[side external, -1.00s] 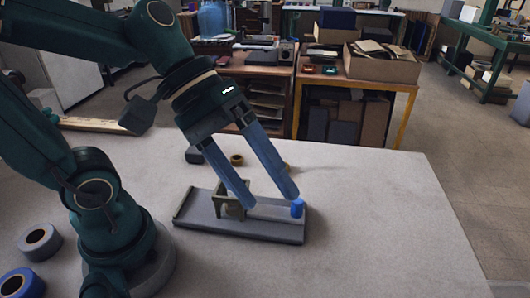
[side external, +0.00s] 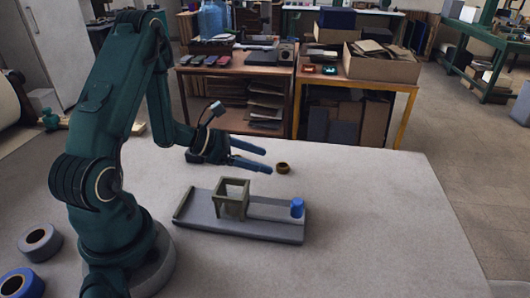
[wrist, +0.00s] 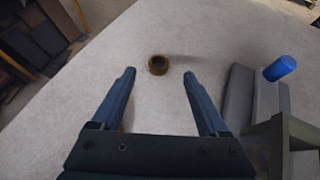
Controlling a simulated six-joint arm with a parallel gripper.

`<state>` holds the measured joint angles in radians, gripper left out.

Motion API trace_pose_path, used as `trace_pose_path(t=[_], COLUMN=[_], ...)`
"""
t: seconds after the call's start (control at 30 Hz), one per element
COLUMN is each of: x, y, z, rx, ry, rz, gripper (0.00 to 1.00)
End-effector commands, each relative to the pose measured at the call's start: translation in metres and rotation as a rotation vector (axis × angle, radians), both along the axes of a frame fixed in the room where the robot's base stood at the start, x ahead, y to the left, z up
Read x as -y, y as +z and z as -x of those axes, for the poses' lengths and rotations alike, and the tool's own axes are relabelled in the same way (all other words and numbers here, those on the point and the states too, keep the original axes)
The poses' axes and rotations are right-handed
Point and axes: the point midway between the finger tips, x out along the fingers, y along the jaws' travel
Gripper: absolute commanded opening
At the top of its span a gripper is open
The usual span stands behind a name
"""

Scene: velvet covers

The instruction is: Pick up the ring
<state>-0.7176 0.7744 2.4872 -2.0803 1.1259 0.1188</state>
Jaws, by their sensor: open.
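A small brown ring (side external: 283,168) lies flat on the pale table, behind the grey tray in the side external view. In the wrist view the ring (wrist: 158,64) sits centred just ahead of the line between my fingertips. My gripper (side external: 268,161) is low over the table and tilted, its blue fingers pointing right at the ring. In the wrist view my gripper (wrist: 160,72) is open with nothing between its fingers. The ring stands apart from both fingers.
A long grey tray (side external: 265,233) carries an olive open frame (side external: 231,184) and a blue cylinder (side external: 297,208). In the wrist view they stand right of my fingers. Two tape rolls, one grey (side external: 40,243) and one blue (side external: 20,285), lie front left. The table's right side is clear.

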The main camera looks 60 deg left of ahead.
Motion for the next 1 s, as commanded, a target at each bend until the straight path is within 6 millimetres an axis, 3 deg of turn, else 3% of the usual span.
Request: trace_pose_path(t=[0.43, 0.8, 0.87, 1.0], x=[0.013, 0.015, 0.015, 0.015], y=[-0.021, -0.024, -0.024, -0.024], z=[-0.035, -0.040, -0.040, -0.040], rx=[0.000, 0.000, 0.000, 0.000], ry=[0.002, 0.006, 0.006, 0.005], rz=[0.000, 0.000, 0.000, -0.001], gripper=[0.77, 0.77, 0.58, 0.04])
